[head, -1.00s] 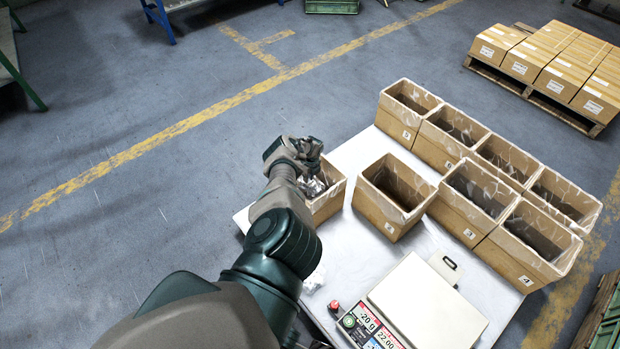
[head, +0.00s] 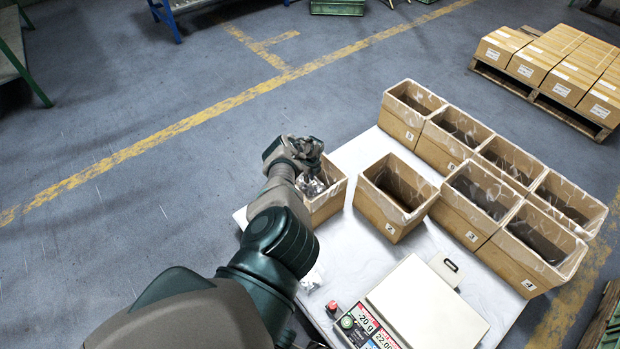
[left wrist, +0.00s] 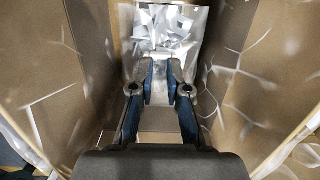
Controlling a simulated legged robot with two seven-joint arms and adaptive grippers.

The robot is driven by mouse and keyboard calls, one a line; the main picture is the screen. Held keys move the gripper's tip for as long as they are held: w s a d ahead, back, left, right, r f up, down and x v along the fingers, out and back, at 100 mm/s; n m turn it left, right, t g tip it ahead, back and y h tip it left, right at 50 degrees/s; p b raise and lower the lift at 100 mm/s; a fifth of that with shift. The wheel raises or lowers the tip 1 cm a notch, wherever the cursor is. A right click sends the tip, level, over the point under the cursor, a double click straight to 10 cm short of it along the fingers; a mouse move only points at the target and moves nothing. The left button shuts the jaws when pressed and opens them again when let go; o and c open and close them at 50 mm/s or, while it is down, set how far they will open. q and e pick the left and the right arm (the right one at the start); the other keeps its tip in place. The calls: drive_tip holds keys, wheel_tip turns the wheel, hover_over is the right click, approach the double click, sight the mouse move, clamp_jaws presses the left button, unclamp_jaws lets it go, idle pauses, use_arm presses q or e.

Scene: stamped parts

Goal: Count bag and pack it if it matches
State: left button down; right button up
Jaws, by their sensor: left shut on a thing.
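My left gripper (head: 310,162) is over the open cardboard box (head: 328,207) at the left end of the table. In the left wrist view the gripper (left wrist: 160,75) is inside a box with lined walls, shut on a clear bag of shiny stamped parts (left wrist: 185,22). In the head view my arm and gripper hide part of this box and the bag. The counting scale (head: 425,308) stands at the front of the table, its display (head: 366,325) reading -20 g and 22.00. My right gripper is not in view.
An open box numbered 2 (head: 390,222) stands right of the gripper. Several more open lined boxes, including box 3 (head: 458,223) and box 4 (head: 520,277), fill the right side. Closed cartons (head: 560,75) sit on a pallet.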

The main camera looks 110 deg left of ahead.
sight(311, 184)
use_arm(q)
drive_tip(key=c, duration=1.1)
unclamp_jaws()
drive_tip(key=shift+o, duration=0.2)
drive_tip(key=shift+r, duration=0.15)
drive_tip(key=shift+s+r, duration=0.1)
drive_tip(key=shift+r, duration=0.5)
wheel_tip(311, 184, up, 10)
drive_tip(key=w, duration=0.1)
drive_tip(key=shift+w+d+r, duration=0.2)
drive_tip(key=shift+w+d, duration=0.05)
drive_tip(key=shift+d, duration=0.05)
